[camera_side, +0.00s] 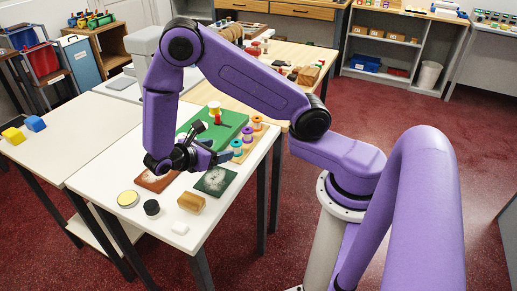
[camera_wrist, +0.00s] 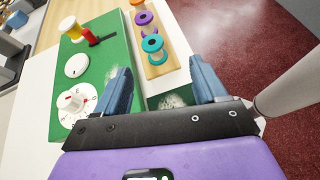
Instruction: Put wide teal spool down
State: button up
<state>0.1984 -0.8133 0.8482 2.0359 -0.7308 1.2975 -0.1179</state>
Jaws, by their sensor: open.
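The teal spool (camera_wrist: 152,43) stands upright at the near end of a wooden rack (camera_wrist: 161,66). In the side view the teal spool (camera_side: 237,145) is just to the right of my gripper (camera_side: 215,153). My gripper is open in the wrist view (camera_wrist: 160,78), with two blue fingers spread wide and nothing between them. The spool is ahead of the fingertips and appears clear of both. In the side view the wrist partly hides the fingers.
A purple spool (camera_wrist: 144,18) and an orange spool (camera_side: 257,121) share the rack. A green board (camera_wrist: 104,58) with white dials and a yellow-and-red piece (camera_wrist: 69,27) lies alongside. A dark green swatch (camera_side: 215,181), wooden block (camera_side: 191,202) and black puck (camera_side: 152,208) occupy the near counter.

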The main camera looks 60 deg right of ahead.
jog(key=s+a+r+m+y, duration=0.1)
jog(key=s+a+r+y, duration=0.1)
jog(key=s+r+y, duration=0.2)
jog(key=s+a+r+m+t+y, duration=0.1)
jog(key=s+r+y, duration=0.3)
jog(key=s, duration=0.6)
jog(key=s+a+r+t+y, duration=0.1)
jog(key=s+a+r+y, duration=0.2)
jog(key=s, duration=0.4)
jog(key=shift+a+r+m+y, duration=0.2)
jog(key=shift+r+m+y, duration=0.25)
jog(key=shift+y, duration=0.55)
